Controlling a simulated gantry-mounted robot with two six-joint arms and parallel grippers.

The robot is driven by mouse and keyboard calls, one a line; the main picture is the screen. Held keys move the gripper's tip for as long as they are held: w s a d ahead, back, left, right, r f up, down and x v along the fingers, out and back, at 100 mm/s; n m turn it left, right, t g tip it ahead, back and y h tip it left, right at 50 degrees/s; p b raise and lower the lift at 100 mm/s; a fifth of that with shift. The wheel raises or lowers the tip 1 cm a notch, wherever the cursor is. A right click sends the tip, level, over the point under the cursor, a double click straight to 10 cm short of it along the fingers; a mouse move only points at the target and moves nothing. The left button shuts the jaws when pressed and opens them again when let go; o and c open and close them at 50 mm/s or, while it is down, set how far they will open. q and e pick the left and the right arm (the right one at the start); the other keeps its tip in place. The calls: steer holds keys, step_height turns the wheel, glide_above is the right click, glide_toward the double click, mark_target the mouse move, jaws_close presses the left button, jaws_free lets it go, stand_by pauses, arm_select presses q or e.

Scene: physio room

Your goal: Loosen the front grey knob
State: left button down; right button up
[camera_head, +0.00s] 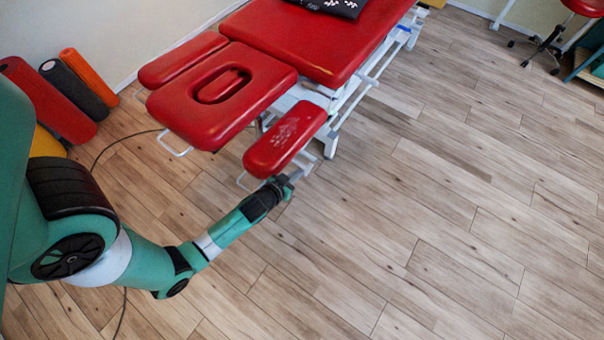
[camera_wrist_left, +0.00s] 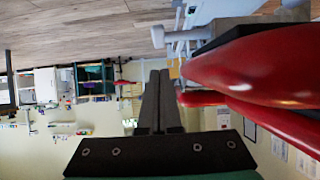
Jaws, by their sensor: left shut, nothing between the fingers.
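A light grey knob (camera_wrist_left: 158,37) shows in the left wrist view on a short stem under the red armrest pad (camera_wrist_left: 265,65), just past my fingertips. In the head view I cannot make out the knob; the armrest pad (camera_head: 285,138) hangs at the front corner of the red treatment table (camera_head: 300,40). My left gripper (camera_head: 283,185) is at the near lower end of that pad. In the left wrist view its dark fingers (camera_wrist_left: 158,80) are shut together with nothing between them, apart from the knob. My right gripper is out of view.
The red headrest (camera_head: 180,115) with its face hole and another armrest (camera_head: 180,60) lie to the left. Foam rollers (camera_head: 75,82) stand by the wall. A red stool (camera_head: 583,8) is far right. The wooden floor (camera_head: 450,220) is open on the right.

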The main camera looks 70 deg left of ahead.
mark_target(307, 169)
arm_select(q)
steer(key=f+b, duration=0.1)
steer(key=w+a+f+b, duration=0.1)
steer(key=f, duration=0.1)
steer(key=w+f+b, duration=0.1)
steer(key=shift+w+a+f, duration=0.1)
steer(key=shift+a+f, duration=0.05)
steer(key=shift+a, duration=0.25)
steer(key=shift+f, duration=0.5)
